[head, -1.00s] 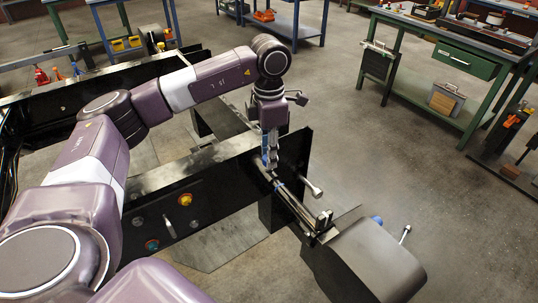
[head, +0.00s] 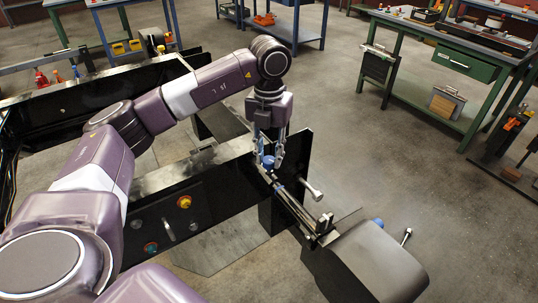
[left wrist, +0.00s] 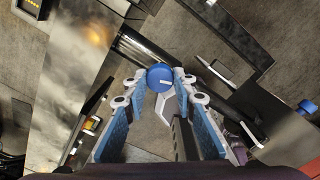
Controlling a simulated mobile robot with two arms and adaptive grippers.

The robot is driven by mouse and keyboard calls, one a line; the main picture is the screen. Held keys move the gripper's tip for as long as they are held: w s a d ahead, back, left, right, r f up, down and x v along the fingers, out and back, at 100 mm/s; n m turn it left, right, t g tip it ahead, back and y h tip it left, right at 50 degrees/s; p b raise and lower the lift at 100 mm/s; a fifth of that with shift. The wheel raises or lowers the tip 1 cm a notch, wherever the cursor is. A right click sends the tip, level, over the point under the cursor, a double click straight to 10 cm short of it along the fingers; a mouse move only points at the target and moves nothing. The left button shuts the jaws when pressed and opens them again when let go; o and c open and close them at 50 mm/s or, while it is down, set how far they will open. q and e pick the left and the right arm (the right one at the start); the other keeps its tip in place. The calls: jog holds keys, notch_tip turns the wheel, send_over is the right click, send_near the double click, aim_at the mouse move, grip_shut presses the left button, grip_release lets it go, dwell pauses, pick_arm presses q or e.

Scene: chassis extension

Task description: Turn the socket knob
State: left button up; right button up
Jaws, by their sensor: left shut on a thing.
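A round blue knob (head: 268,161) sits at the back end of a narrow metal rail assembly, by the upper edge of the black chassis beam. In the left wrist view the knob (left wrist: 159,76) shows a short white mark on its face. My left gripper (head: 269,155) points down over it with a finger on either side. In the left wrist view the blue-padded fingers of the gripper (left wrist: 160,84) are shut on the knob, its face visible between the tips. My right gripper is not in view.
A second blue knob (head: 378,222) stands by the dark box-shaped housing (head: 370,262) at front right. A silver-ended lever (head: 312,189) sticks out beside the rail. The black beam (head: 205,195) carries buttons. Open floor lies right, before a green workbench (head: 458,62).

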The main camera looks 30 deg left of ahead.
aim_at(269, 159)
pick_arm(q)
jog(key=shift+r+n, duration=0.15)
jog(key=shift+n, duration=2.15)
jog(key=shift+w, duration=0.1)
jog(key=o, duration=1.2)
jog(key=shift+c, duration=0.2)
notch_tip(269, 159, up, 12)
